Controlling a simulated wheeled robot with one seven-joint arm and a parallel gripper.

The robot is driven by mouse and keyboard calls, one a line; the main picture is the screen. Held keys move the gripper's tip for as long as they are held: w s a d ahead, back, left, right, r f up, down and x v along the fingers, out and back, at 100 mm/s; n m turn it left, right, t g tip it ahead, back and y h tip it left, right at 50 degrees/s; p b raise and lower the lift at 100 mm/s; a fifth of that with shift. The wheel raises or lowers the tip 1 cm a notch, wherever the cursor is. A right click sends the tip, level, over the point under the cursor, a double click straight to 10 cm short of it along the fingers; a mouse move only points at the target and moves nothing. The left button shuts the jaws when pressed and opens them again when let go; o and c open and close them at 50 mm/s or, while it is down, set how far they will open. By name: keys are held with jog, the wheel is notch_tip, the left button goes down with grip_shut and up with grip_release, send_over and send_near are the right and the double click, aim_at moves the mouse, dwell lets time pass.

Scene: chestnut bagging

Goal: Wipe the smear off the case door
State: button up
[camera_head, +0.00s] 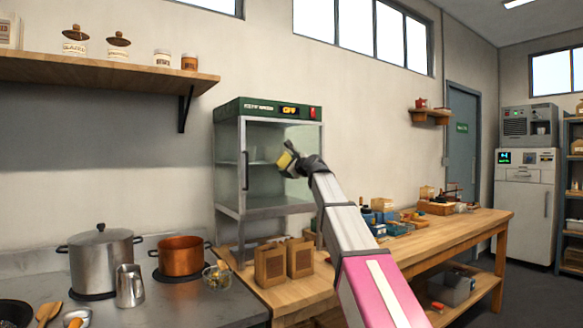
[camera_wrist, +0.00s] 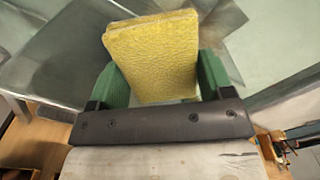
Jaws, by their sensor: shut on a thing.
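The case (camera_head: 219,162) is a glass-fronted cabinet with a green top panel and a lit display, standing on the wooden counter. Its door has a dark vertical handle (camera_head: 246,170) on the left side. My gripper (camera_head: 287,161) is in front of the right part of the glass. It is shut on a yellow sponge (camera_wrist: 153,55), held between green fingers in the wrist view. In the wrist view pale, streaky glass (camera_wrist: 270,40) lies beyond the sponge. I cannot tell whether the sponge touches the glass. I cannot clearly make out the smear.
Two brown paper bags (camera_head: 270,264) stand on the wooden counter (camera_head: 470,228) below the case. A steel pot (camera_head: 101,264), a copper pot (camera_head: 181,256) and a metal jug (camera_head: 130,287) are at the left. Small boxes and tools crowd the counter at right.

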aim_at(281, 159)
jog(key=shift+s+a, duration=0.45)
jog(key=shift+a, duration=0.3)
jog(key=shift+s+a, duration=0.4)
jog(key=shift+a, duration=0.3)
jog(key=shift+r, duration=1.25)
jog(key=shift+w+d, duration=0.55)
jog(key=shift+d, duration=0.35)
jog(key=shift+w+d, duration=0.5)
jog(key=shift+d, duration=0.4)
jog(key=w+d, duration=0.4)
jog(key=d, duration=0.2)
jog(key=shift+w+d, duration=0.2)
jog(key=shift+w, duration=0.15)
jog(key=shift+s, duration=0.1)
jog(key=shift+s+a, duration=0.8)
jog(key=shift+a, duration=0.3)
jog(key=shift+s+a, duration=0.75)
jog(key=shift+a, duration=0.3)
jog(key=shift+s+a, duration=0.8)
jog(key=shift+a, duration=0.3)
jog(key=shift+s+a, duration=0.5)
jog(key=shift+a, duration=0.4)
jog(key=shift+s+a, duration=0.5)
jog(key=shift+a, duration=0.35)
